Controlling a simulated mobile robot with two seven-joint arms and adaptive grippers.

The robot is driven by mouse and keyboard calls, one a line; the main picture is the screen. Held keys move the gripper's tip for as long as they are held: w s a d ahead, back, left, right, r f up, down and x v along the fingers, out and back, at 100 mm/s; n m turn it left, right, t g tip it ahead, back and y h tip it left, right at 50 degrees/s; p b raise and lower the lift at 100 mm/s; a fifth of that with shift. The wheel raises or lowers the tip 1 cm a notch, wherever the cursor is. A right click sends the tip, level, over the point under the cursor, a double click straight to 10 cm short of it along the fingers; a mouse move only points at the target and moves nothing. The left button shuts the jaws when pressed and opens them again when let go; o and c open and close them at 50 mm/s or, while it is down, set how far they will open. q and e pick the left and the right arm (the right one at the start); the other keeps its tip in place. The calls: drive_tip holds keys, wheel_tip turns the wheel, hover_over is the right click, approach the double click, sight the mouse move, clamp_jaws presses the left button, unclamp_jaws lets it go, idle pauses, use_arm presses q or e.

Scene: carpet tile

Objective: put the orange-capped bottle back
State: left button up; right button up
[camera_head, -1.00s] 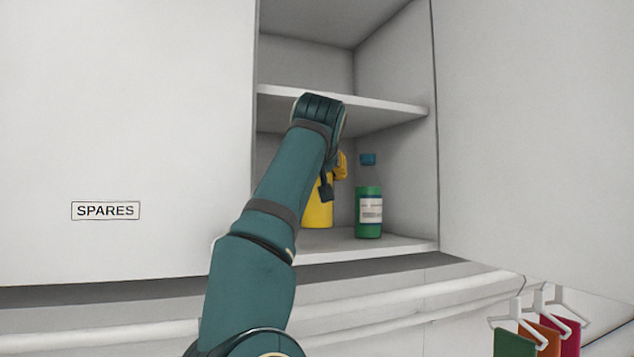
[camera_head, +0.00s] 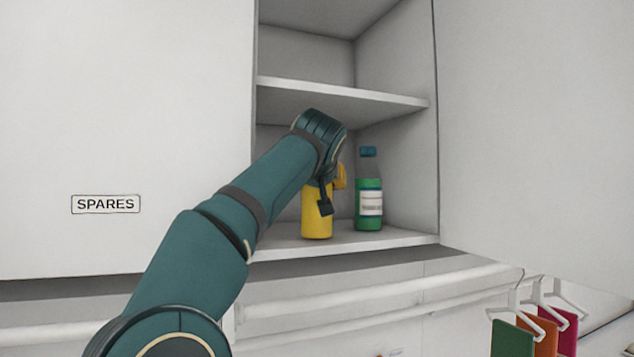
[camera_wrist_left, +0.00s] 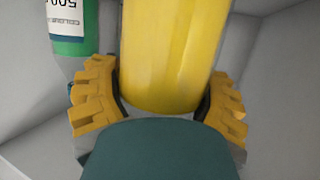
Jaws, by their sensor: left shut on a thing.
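A yellow bottle (camera_head: 316,218) is in the lower compartment of the open cupboard, at its left front in the head view. Its top is hidden behind my left gripper (camera_head: 332,190), so I see no cap. My left gripper is shut on this bottle; in the left wrist view its orange-yellow finger pads lie on both sides of the yellow body (camera_wrist_left: 172,50). The bottle looks upright, its base close to the shelf board (camera_head: 385,240); I cannot tell whether it touches. My right gripper is not in view.
A green bottle (camera_head: 369,192) with a blue cap and white label stands just right of the yellow one. A shelf (camera_head: 385,98) is above my wrist. A panel marked SPARES (camera_head: 106,204) is at the left. Coloured cloths on hangers (camera_head: 513,338) are at lower right.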

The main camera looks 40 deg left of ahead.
use_arm(q)
drive_tip(key=shift+f, duration=0.15)
drive_tip(key=o, duration=1.3)
drive_tip(key=b+v, duration=0.1)
drive_tip(key=v, duration=1.1)
drive_tip(key=shift+r+b, duration=0.25)
drive_tip(key=shift+b, duration=0.15)
